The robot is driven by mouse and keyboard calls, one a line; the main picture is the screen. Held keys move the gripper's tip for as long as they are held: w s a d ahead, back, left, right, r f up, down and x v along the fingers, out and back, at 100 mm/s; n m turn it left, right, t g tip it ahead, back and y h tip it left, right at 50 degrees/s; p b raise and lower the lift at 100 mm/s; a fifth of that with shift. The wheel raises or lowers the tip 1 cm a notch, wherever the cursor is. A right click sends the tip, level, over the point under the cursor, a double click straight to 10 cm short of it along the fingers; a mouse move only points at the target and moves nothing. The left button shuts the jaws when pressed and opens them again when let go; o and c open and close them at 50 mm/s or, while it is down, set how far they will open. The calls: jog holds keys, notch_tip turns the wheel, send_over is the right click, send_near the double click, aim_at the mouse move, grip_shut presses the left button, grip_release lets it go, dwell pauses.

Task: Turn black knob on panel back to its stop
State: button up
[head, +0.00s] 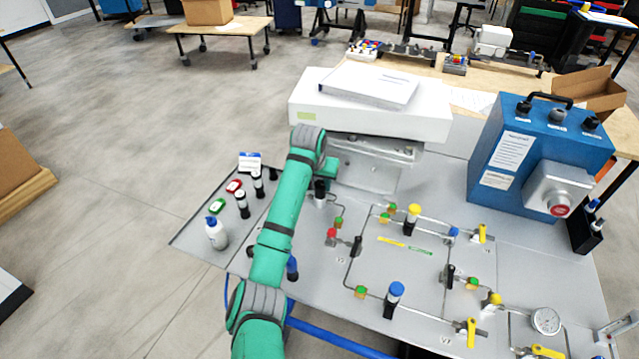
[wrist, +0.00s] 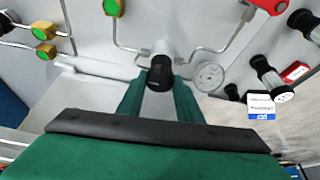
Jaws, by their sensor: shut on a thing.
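The black knob (wrist: 160,72) sits on the grey panel, with thin metal tubes meeting at its base in the wrist view. In the head view, a black knob (head: 320,186) shows just below the end of my arm. My gripper (wrist: 160,85) has its green fingers on both sides of the knob and is shut on it. The fingers hide parts of the knob's sides, and I see no pointer mark that tells its angle.
A round gauge (wrist: 208,76) stands close beside the knob. In the head view, the white overhanging unit (head: 370,115) is just behind my gripper.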

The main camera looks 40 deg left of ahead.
jog(key=n, duration=0.1)
jog(key=n+y, duration=0.1)
jog(key=n, duration=0.2)
jog(key=shift+w+d+g, duration=0.25)
jog(key=shift+g, duration=0.15)
jog(key=n+g, duration=0.1)
jog(key=n, duration=0.2)
jog(key=n+y, duration=0.1)
jog(key=n, duration=0.2)
jog(key=shift+w+r+g+y, duration=0.2)
jog(key=shift+g+y, duration=0.1)
jog(key=shift+g, duration=0.1)
jog(key=n+g, duration=0.1)
jog(key=n, duration=0.3)
jog(key=n+g, duration=0.1)
jog(key=n, duration=0.1)
jog(key=shift+w+n+g, duration=0.25)
jog(key=shift+n+g, duration=0.05)
jog(key=shift+n, duration=0.1)
jog(key=shift+a+n+g, duration=0.1)
jog(key=shift+n+g, duration=0.3)
jog(key=shift+n, duration=0.6)
jog(key=o, duration=0.8)
jog(key=shift+o, duration=1.2)
jog(key=shift+f, duration=0.1)
